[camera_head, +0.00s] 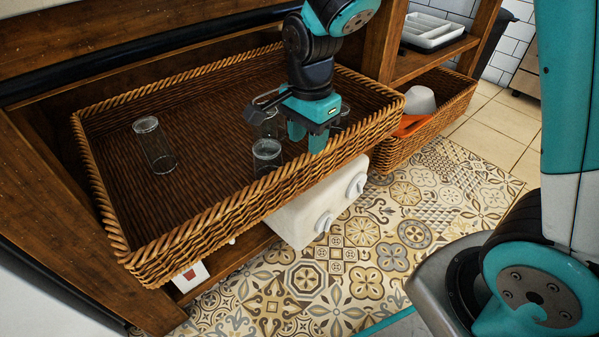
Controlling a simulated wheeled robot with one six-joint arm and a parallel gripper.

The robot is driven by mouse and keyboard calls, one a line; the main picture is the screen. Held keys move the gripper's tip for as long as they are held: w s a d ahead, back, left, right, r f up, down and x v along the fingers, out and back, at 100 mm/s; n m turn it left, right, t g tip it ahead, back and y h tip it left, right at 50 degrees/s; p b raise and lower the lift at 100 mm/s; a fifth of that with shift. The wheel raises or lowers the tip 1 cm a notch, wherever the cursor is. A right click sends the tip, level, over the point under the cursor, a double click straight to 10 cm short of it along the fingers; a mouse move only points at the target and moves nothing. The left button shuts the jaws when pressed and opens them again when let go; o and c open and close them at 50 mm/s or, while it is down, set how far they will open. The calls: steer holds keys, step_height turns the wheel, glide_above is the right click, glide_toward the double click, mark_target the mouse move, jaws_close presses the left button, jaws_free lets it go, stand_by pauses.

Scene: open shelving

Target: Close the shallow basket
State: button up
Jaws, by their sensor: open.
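The shallow basket (208,228) is a wide brown wicker tray pulled out from the wooden shelving, its front rim jutting over the floor. Several clear glasses stand in it, one (153,146) at the left and others, such as a nearer glass (267,156), near my gripper. My gripper (308,134) points down over the basket's front right part, just inside the front rim. Its teal fingers are apart with nothing seen between them. I cannot tell whether the fingers touch the rim or a glass.
A second, deeper wicker basket (440,116) at the right holds an orange item (408,125) and a white bowl (420,100). A white appliance (312,213) with knobs sits beneath the shallow basket. A grey tray (432,31) lies on the upper right shelf. Patterned floor (375,240) lies open in front.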

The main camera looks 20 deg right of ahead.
mark_target(306, 158)
steer(key=shift+w+d+f+m, duration=0.1)
steer(key=shift+w+f+m, duration=0.15)
steer(key=shift+f, duration=0.3)
steer(key=shift+w+d+f+m, duration=0.15)
steer(key=shift+w+f, duration=0.1)
steer(key=shift+f, duration=0.25)
step_height(306, 158, down, 7)
steer(key=b, duration=0.4)
steer(key=shift+a, duration=0.1)
steer(key=shift+r, duration=0.1)
jaws_close()
